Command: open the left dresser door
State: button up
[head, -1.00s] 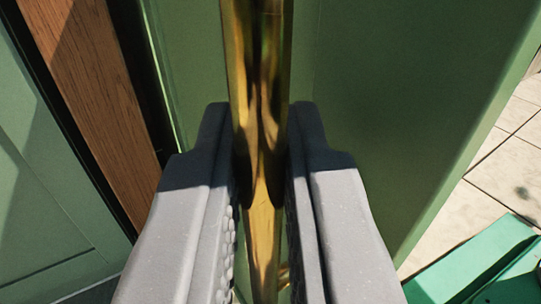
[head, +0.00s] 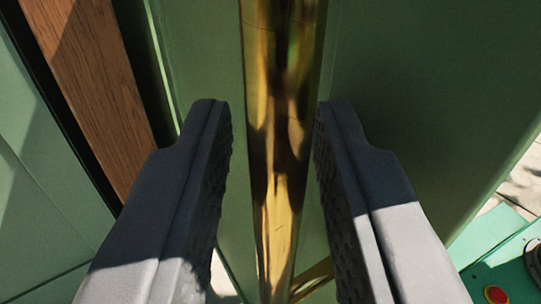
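A tall brass handle (head: 281,110) runs from top to bottom through the middle of the head view. Behind it is a green door panel (head: 400,60), which I take to be the dresser door. My gripper (head: 270,115) is open, with one grey finger on each side of the handle. A clear gap shows on the left side and a narrow one on the right near the fingertips. The lower end of the handle and its mount are partly hidden.
A brown wooden strip (head: 85,90) and another green panel (head: 40,190) lie to the left. Pale floor tiles (head: 525,180) show at the right. A green surface with a red button (head: 496,294) is at the lower right.

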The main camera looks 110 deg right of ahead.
jog(key=shift+a, duration=0.25)
dwell(0.3)
